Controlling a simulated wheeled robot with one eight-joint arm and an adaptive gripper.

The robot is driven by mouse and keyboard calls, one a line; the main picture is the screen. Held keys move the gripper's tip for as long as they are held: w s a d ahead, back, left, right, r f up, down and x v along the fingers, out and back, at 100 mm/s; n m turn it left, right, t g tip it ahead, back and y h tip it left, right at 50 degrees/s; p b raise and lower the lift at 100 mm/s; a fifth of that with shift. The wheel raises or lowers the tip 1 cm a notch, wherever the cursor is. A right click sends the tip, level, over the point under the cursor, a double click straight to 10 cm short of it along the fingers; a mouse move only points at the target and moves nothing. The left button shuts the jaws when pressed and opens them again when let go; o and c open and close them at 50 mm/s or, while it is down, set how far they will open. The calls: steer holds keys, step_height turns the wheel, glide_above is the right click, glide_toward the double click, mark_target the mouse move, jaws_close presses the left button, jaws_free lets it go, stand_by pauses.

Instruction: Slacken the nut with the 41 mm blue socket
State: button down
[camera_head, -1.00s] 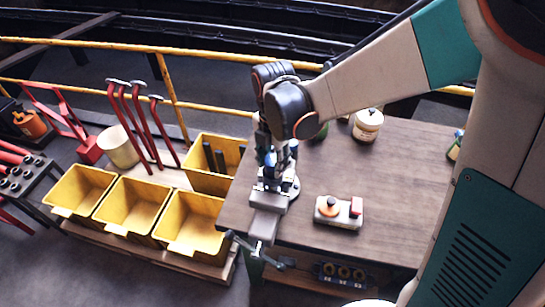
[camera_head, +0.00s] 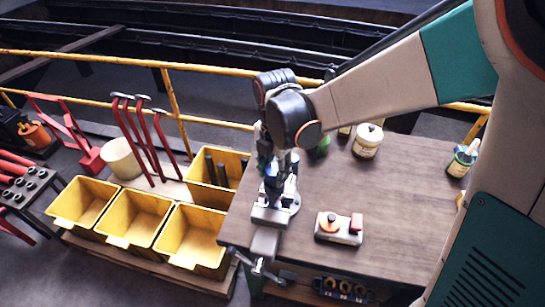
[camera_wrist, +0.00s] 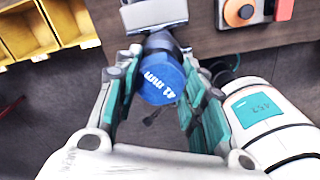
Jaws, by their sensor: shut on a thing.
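The blue socket (camera_wrist: 162,80), marked 41 mm, is between the fingers of my gripper (camera_wrist: 158,92) in the wrist view, its marked end facing the camera. My gripper is shut on it, with the teal pads on either side. In the head view my gripper (camera_head: 277,178) is low over the grey vise (camera_head: 265,243) at the left edge of the workbench. A metal part of the vise (camera_wrist: 155,14) shows just beyond the socket in the wrist view. The nut is hidden in both views, so I cannot tell whether the socket sits on it.
A control box (camera_head: 339,228) with an orange knob and red button stands right of the vise on the workbench (camera_head: 400,220). A cream jar (camera_head: 367,141) stands farther back. Yellow bins (camera_head: 136,215) stand left of the bench. A yellow railing (camera_head: 215,122) runs behind.

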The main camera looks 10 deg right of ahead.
steer(key=shift+r+p, duration=1.35)
steer(key=shift+r, duration=0.75)
steer(key=shift+d+f, duration=0.1)
steer(key=shift+f, duration=0.05)
